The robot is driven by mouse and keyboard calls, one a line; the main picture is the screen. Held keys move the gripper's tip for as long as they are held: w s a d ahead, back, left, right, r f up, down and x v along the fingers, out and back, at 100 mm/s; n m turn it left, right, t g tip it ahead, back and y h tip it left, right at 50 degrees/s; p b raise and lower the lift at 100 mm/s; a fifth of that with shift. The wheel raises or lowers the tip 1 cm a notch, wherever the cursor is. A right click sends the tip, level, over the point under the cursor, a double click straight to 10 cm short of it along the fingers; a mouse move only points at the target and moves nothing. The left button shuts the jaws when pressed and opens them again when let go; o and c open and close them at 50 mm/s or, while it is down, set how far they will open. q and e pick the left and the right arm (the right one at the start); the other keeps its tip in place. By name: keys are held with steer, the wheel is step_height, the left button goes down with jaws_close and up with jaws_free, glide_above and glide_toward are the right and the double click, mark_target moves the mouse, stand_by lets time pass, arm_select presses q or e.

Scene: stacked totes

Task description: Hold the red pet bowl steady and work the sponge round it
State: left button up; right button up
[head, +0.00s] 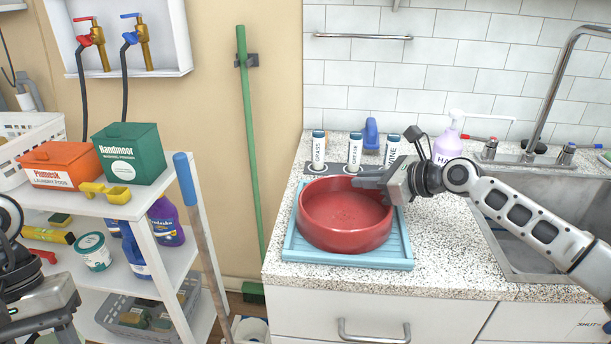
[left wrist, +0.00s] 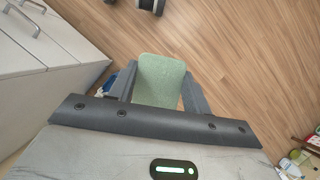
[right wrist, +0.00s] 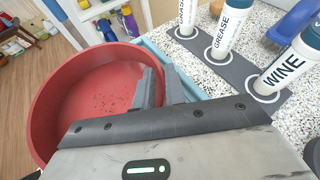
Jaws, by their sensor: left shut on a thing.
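The red pet bowl (head: 345,213) stands upright on a light blue tray (head: 345,254) on the counter. Dark specks show on its inside floor in the right wrist view (right wrist: 90,90). My right gripper (head: 366,181) is at the bowl's back right rim, one finger inside and one outside, closed on the wall in the right wrist view (right wrist: 163,82). The sponge (left wrist: 159,80), a pale green block, is between the fingers of my left gripper (left wrist: 157,92), shut on it above the wooden floor. In the head view the left arm is low at the left edge, away from the bowl.
The sink (head: 545,235) is at the right. A white shelf cart (head: 150,205) and a broom handle (head: 196,230) stand left of the counter.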

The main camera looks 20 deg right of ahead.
stand_by(0.4)
arm_select(q)
step_height(320, 180, up, 14)
steer(key=shift+f, duration=0.2)
stand_by(0.9)
steer(key=shift+f, duration=0.3)
steer(key=shift+f, duration=5.8)
